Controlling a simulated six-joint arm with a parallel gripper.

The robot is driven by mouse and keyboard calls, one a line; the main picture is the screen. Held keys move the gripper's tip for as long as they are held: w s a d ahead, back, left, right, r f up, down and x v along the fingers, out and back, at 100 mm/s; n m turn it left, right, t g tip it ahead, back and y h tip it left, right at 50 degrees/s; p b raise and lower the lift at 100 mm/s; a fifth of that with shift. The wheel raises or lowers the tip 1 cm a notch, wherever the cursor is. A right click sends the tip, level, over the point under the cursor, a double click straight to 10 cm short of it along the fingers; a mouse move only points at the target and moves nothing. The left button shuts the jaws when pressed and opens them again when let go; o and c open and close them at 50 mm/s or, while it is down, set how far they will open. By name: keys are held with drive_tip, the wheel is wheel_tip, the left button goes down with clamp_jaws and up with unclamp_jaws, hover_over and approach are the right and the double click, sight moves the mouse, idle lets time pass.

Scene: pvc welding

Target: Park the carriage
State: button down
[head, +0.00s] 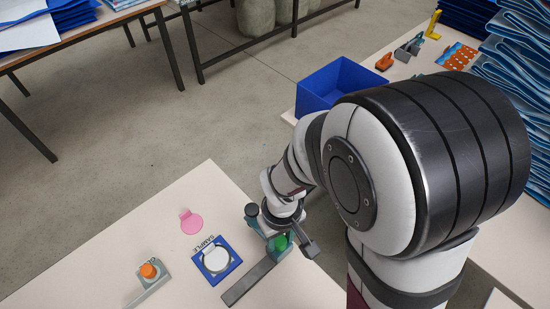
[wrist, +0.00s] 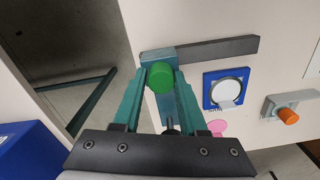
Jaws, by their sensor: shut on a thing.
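The carriage has a round green knob, seen in the wrist view (wrist: 162,78) and in the head view (head: 281,243). Its blue-grey body (wrist: 183,106) shows beneath the knob. My gripper (wrist: 162,72) has its teal fingers on either side of the knob and is shut on it. In the head view my gripper (head: 277,239) is over the right end of the dark grey rail (head: 247,284). The carriage sits at one end of this rail, which also shows in the wrist view (wrist: 222,51). Part of the carriage is hidden by my fingers.
A blue SAMPLE plate with a white disc (head: 216,260) lies left of the rail. A pink tag (head: 191,222) and a grey block with an orange knob (head: 149,271) are farther left. A blue bin (head: 335,86) stands on another table. The carriage is near the table edge.

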drive_tip(key=shift+w+d, duration=0.1)
drive_tip(key=shift+w, duration=0.15)
drive_tip(key=c, duration=0.5)
unclamp_jaws()
drive_tip(key=shift+s, duration=0.1)
wheel_tip(320, 180, up, 16)
drive_tip(key=s+d+f+m+y, duration=0.1)
drive_tip(key=s+d+m, duration=0.5)
drive_tip(key=s+m, duration=0.5)
drive_tip(key=shift+s+f+m+y, duration=0.25)
drive_tip(key=shift+s+m+y, duration=0.05)
drive_tip(key=shift+y, duration=0.1)
